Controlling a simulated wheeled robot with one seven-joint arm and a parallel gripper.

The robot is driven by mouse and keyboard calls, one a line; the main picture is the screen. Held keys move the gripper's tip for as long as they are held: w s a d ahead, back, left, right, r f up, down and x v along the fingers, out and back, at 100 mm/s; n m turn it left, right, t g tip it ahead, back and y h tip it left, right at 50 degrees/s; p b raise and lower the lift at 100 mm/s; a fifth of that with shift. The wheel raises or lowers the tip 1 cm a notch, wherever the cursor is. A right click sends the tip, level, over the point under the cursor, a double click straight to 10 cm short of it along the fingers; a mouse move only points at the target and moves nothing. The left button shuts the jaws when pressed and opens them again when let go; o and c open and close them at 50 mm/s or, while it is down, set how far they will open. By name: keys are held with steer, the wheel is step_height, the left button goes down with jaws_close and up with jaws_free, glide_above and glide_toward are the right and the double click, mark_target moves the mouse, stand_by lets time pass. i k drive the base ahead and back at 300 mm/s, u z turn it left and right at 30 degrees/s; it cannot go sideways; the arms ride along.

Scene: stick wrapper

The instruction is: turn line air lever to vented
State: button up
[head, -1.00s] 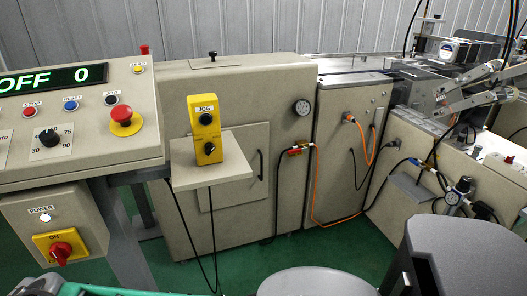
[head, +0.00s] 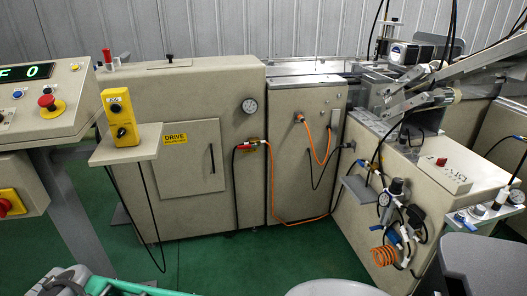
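A small red-handled fitting (head: 245,146) with a yellow label sits on the front of the beige cabinet, where a black hose and an orange line meet. An air filter and regulator unit (head: 390,200) with a gauge stands at the right, with small blue parts (head: 392,236) and a coiled orange hose (head: 384,256) below it. I cannot tell which of these is the line air lever, or read its position. My gripper is not clearly in view.
A control panel (head: 75,82) and a yellow jog box (head: 119,117) on a shelf (head: 125,146) stand at the left. The beige drive cabinet (head: 190,90) has a pressure gauge (head: 249,106). Green floor (head: 225,262) is clear before it.

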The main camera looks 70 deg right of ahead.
mark_target(245, 147)
steer(key=z, duration=1.45)
steer(key=i, duration=0.95)
steer(key=u, duration=0.05)
